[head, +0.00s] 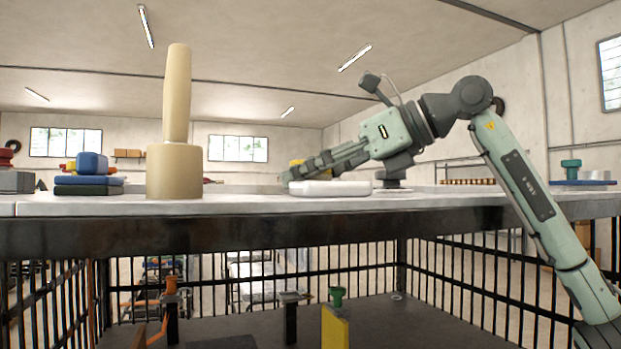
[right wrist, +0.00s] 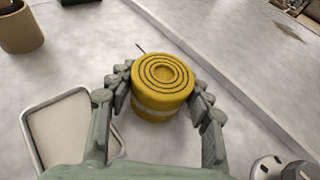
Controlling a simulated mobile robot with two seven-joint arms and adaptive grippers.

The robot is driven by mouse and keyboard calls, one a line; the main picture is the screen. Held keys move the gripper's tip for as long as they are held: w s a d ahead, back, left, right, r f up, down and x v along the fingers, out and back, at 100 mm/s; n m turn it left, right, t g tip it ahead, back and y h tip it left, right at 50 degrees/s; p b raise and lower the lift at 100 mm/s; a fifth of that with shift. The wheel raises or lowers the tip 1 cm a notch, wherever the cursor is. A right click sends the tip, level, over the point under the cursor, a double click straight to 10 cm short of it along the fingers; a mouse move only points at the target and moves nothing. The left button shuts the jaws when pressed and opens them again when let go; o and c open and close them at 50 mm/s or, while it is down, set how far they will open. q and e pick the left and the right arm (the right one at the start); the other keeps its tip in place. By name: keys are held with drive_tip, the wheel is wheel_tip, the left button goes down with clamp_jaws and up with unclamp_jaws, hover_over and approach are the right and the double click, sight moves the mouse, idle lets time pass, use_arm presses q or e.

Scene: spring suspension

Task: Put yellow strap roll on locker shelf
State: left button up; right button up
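The yellow strap roll (right wrist: 162,88) stands upright between the fingers of my right gripper (right wrist: 160,80) in the right wrist view. The fingers flank it closely on both sides, but whether they press on it I cannot tell. In the head view my right gripper (head: 312,168) reaches low over the pale tabletop from the right, and a small part of the roll (head: 297,165) shows behind the fingers. The roll's base is hidden there. A dark lower shelf (head: 385,325) with black bars around it lies below the tabletop; whether it is the locker shelf I cannot tell. My left gripper is out of view.
A big wooden mallet (head: 175,120) stands handle-up on the tabletop (head: 90,205), left of my gripper. A white tray (head: 330,188) lies close below the gripper. Blue and dark items (head: 89,184) are stacked at left. A yellow block (head: 335,327) stands on the lower shelf.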

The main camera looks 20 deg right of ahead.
drive_tip(key=c, duration=0.7)
drive_tip(key=shift+r, duration=0.1)
